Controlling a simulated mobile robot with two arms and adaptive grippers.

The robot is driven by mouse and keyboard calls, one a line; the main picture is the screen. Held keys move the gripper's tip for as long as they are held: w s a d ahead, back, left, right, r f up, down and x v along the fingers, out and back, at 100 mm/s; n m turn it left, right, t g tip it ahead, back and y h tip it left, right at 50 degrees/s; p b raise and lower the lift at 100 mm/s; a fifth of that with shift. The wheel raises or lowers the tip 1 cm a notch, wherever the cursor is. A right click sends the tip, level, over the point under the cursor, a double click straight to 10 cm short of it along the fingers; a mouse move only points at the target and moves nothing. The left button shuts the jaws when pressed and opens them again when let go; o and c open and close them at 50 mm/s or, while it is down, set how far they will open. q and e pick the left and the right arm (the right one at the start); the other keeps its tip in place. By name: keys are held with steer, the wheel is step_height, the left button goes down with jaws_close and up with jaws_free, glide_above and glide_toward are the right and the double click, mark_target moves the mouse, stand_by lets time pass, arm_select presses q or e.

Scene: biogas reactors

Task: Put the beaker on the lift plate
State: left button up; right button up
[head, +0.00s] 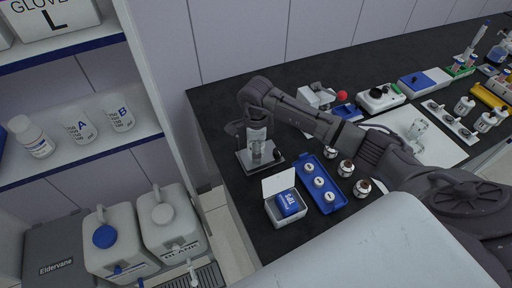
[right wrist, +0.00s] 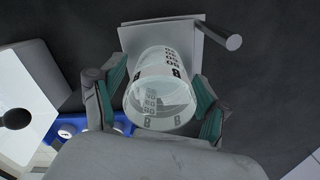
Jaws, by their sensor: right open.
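The clear glass beaker (right wrist: 162,90) with dark printed marks is between the two teal-padded fingers of my right gripper (right wrist: 160,100). Small gaps show between the pads and the glass, so the gripper is open around it. The beaker's far end is over the square grey lift plate (right wrist: 172,32) and appears to rest on it; the contact is hard to see. In the head view, my right gripper (head: 257,122) is above the lift plate (head: 246,161), with glass (head: 257,150) showing below the fingers. My left gripper is not in view.
A white box with a blue pack (head: 289,205) and a blue tray of several capped pieces (head: 318,184) stand close in front of the lift. Loose metal-bodied bottles (head: 346,168) are right of the tray. The black bench (head: 222,115) is clear left of the lift.

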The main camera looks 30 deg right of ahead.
steer(key=shift+r, duration=0.3)
step_height(320, 180, up, 12)
steer(key=b, duration=0.3)
steer(key=shift+f, duration=0.15)
